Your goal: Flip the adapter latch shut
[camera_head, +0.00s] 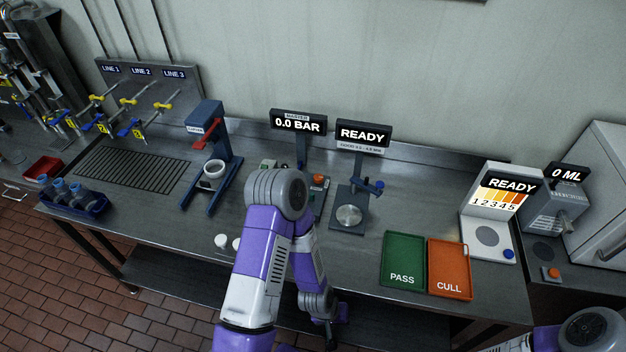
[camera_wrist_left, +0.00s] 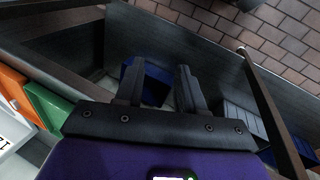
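I cannot pick out the adapter or its latch in either view. The master gauge station (camera_head: 298,122), reading 0.0 BAR, stands mid-bench, and my left arm's elbow hides much of the area in front of it. My left arm rises in front of the bench and bends back down, with its hand low near the front edge. In the left wrist view my left gripper (camera_wrist_left: 160,76) has its two dark fingers apart, with nothing held between them. My right gripper is out of view; only part of my right arm shows at bottom right.
A blue press (camera_head: 213,150) stands left of my arm. A gauge stand (camera_head: 350,212) reading READY, a green PASS tray (camera_head: 402,250) and an orange CULL tray (camera_head: 450,260) are to the right. A blue object (camera_wrist_left: 148,82) shows beyond the left fingers, at unclear depth.

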